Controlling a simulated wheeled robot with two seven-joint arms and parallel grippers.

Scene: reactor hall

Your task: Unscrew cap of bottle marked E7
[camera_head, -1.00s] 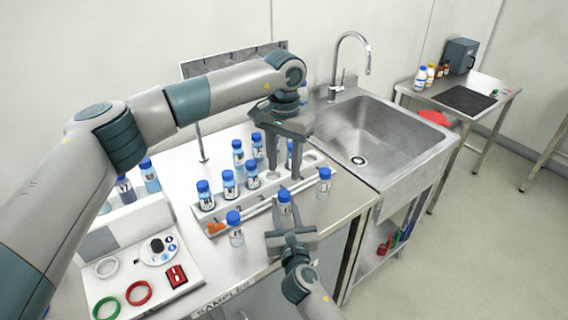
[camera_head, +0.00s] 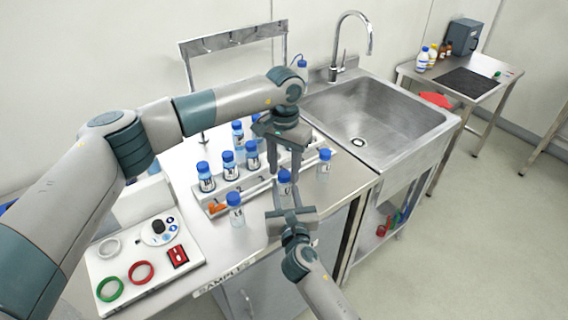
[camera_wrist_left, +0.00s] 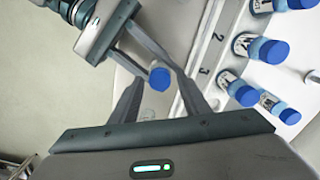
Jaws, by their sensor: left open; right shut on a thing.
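A small bottle with a blue cap (camera_head: 285,176) is between the fingers of my right gripper (camera_head: 287,191), which is shut on it near the counter's front edge. Its marking is too small to read, so I cannot tell if it is E7. My left gripper (camera_head: 284,170) points down just above this bottle, its fingers open and apart on either side of the cap. In the left wrist view the blue cap (camera_wrist_left: 160,78) shows between the open left fingers, and my right gripper (camera_wrist_left: 140,58) reaches it from the upper left.
A rack (camera_head: 222,204) with several blue-capped bottles stands behind. Loose bottles stand to the left (camera_head: 236,210) and right (camera_head: 324,162). A panel with rings (camera_head: 141,272) is at the left. The sink (camera_head: 375,120) is at the right.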

